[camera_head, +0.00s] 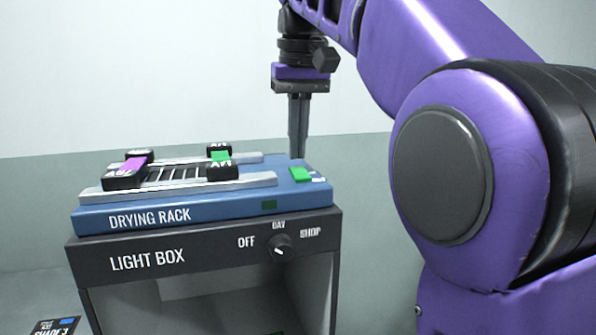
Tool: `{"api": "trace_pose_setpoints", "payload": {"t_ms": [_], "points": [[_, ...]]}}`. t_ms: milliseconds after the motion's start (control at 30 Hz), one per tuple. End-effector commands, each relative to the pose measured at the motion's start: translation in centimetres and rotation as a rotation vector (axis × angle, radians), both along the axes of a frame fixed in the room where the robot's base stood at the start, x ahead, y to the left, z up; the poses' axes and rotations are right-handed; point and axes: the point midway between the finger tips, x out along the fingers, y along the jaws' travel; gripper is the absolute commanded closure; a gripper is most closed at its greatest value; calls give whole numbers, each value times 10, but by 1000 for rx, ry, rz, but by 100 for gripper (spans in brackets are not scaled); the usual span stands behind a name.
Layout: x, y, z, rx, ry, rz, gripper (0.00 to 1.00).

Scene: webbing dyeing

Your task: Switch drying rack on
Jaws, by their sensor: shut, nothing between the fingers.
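The blue drying rack (160,218) lies on top of the dark light box. A green button or switch (301,174) sits on the right part of its top, with a small whitish mark beside it. My gripper (298,156) points straight down, shut and empty. Its fingertips appear just behind the green switch in the picture, close to the rack's back right edge. I cannot tell whether they touch anything.
The light box (95,260) has a knob (281,247) marked OFF, DAY and SHOP. Black-ended purple (134,165) and green (221,157) pieces lie across the rack's rails. A labelled card (56,326) is at the lower left. My purple arm fills the right side.

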Motion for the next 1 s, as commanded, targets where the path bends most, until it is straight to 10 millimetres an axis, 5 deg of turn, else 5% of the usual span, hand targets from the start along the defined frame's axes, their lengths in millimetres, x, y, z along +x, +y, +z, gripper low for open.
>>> {"api": "trace_pose_setpoints", "payload": {"t_ms": [1000], "points": [[0,0,-16,0,0,0,100]]}}
